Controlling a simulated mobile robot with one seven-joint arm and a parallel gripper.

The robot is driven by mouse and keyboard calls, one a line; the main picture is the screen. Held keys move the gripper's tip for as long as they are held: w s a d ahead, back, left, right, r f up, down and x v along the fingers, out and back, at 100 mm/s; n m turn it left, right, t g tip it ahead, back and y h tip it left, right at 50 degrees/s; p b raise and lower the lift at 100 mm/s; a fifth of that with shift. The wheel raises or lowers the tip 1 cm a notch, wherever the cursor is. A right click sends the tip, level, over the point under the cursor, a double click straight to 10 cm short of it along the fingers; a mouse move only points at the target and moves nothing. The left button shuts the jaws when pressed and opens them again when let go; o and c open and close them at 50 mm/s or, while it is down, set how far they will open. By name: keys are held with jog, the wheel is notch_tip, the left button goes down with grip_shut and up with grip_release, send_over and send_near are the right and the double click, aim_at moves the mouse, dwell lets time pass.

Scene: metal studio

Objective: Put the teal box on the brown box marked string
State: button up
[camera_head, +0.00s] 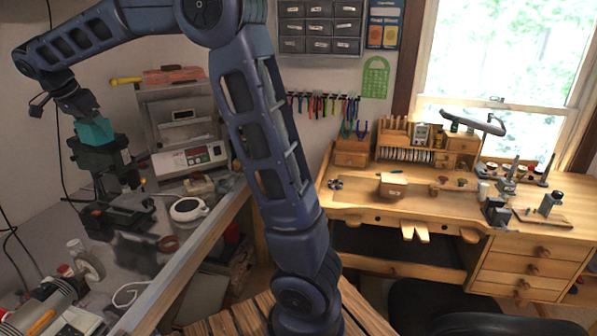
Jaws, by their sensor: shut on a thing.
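The teal box (95,131) is in my gripper (86,116) at the upper left. My gripper is shut on it from above; the fingertips are partly hidden. The box appears just above or against the top of a dark green machine (102,158); I cannot tell whether they touch. A small brown box (392,190) with a pale mark on it sits on the wooden workbench at the right, far from my gripper. The mark is too small to read.
The wooden workbench (440,208) holds a wooden rack (400,150), a desk lamp (480,122) and several small tools at its right. The grey left bench holds a metal machine (185,130) and a white round dish (188,209).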

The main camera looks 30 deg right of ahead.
jog(key=w+d+m+g, duration=0.15)
jog(key=w+d, duration=0.35)
jog(key=d, duration=1.1)
jog(key=w+d+m, duration=0.3)
jog(key=w+d, duration=0.2)
jog(key=d, duration=1.1)
jog(key=s+d+m+g, duration=0.1)
jog(key=s+d+m, duration=0.2)
jog(key=d, duration=1.3)
jog(key=s+d+m+g, duration=0.15)
jog(key=s+d, duration=0.25)
jog(key=d, duration=1.1)
jog(key=m+g, duration=0.2)
jog(key=m, duration=0.5)
send_over(400, 178)
jog(key=a, duration=0.1)
jog(key=shift+y, duration=0.3)
jog(key=f, duration=1.6)
jog(key=w+f, duration=0.1)
jog(key=f, duration=0.8)
jog(key=shift+a, duration=0.2)
